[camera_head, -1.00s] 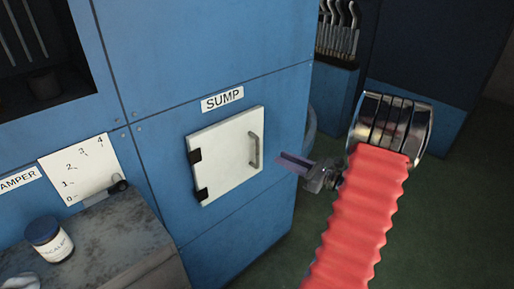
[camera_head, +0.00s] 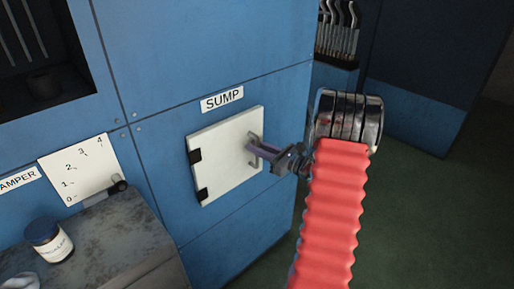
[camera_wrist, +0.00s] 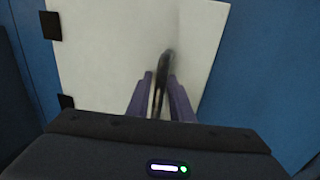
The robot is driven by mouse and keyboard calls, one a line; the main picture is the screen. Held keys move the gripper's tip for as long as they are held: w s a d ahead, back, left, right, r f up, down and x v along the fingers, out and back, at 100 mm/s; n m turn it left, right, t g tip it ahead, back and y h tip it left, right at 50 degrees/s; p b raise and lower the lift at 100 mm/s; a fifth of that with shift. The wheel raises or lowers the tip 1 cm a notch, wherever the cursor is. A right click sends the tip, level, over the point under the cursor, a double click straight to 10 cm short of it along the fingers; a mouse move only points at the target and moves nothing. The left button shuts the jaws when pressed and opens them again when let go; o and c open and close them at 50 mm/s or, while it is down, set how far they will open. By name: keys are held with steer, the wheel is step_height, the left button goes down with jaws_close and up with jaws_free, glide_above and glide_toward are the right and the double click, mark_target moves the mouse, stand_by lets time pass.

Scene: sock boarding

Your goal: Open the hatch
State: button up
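The hatch (camera_head: 222,165) is a white square door on the blue cabinet under the SUMP label (camera_head: 222,99). It is closed, with black hinges on its left side. Its metal bar handle (camera_wrist: 165,66) stands upright near the right edge. My gripper (camera_head: 253,147) is at the handle and partly covers it in the head view. In the wrist view, the two purple fingers of my gripper (camera_wrist: 160,77) are open, one on each side of the handle. A narrow gap seems to show beside the bar; contact cannot be told.
A worn grey bench (camera_head: 125,248) with a labelled jar (camera_head: 50,240) stands at the lower left. A 0–4 scale plate (camera_head: 75,167) with a dark knob is on the cabinet above it. Green floor (camera_head: 430,215) lies open at the right.

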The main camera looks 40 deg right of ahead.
steer(key=shift+c, duration=0.7)
jaws_close()
steer(key=shift+s+a, duration=0.1)
